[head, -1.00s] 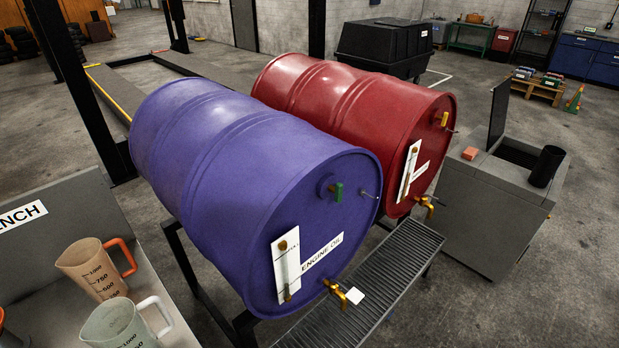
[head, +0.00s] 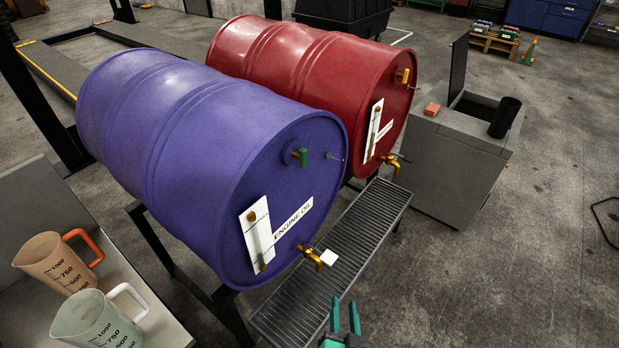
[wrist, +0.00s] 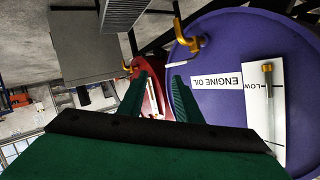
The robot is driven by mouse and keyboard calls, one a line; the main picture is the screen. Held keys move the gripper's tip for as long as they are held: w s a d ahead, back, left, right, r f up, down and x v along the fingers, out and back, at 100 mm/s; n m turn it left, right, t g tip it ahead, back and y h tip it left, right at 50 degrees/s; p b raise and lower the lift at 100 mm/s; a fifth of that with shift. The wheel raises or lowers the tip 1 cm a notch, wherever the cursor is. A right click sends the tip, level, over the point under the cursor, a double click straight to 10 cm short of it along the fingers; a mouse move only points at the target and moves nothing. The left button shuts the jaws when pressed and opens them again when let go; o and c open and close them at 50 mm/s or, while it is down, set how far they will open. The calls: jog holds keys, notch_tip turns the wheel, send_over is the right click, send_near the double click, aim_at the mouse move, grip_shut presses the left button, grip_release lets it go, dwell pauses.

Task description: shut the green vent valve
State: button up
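The green vent valve (head: 303,157) sits high on the front end of the purple engine oil drum (head: 180,130). Its green handle stands upright, with a thin rod to its right. My gripper (head: 345,312) is at the bottom of the head view, in front of and well below the valve, touching nothing. Its two green fingers are apart and empty. In the wrist view, the picture is turned over; the purple drum (wrist: 235,62) fills the right side, beyond my gripper (wrist: 161,78). The green valve does not show there.
A brass tap (head: 315,256) with a white tag juts from the purple drum's lower edge, near my gripper. A grated drip tray (head: 350,245) lies below. A red drum (head: 300,75) lies behind. Two jugs (head: 100,318) (head: 50,262) stand on the bench at left.

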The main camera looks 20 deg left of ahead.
jog(key=w+a+r+n+y, duration=0.25)
jog(key=w+r, duration=0.35)
jog(key=w, duration=0.3)
jog(key=n+g+y, duration=0.8)
jog(key=n+y, duration=0.3)
jog(key=n, duration=0.2)
send_near(306, 155)
jog(key=x, duration=0.9)
jog(key=shift+d, duration=0.1)
jog(key=shift+c, duration=0.3)
grip_shut()
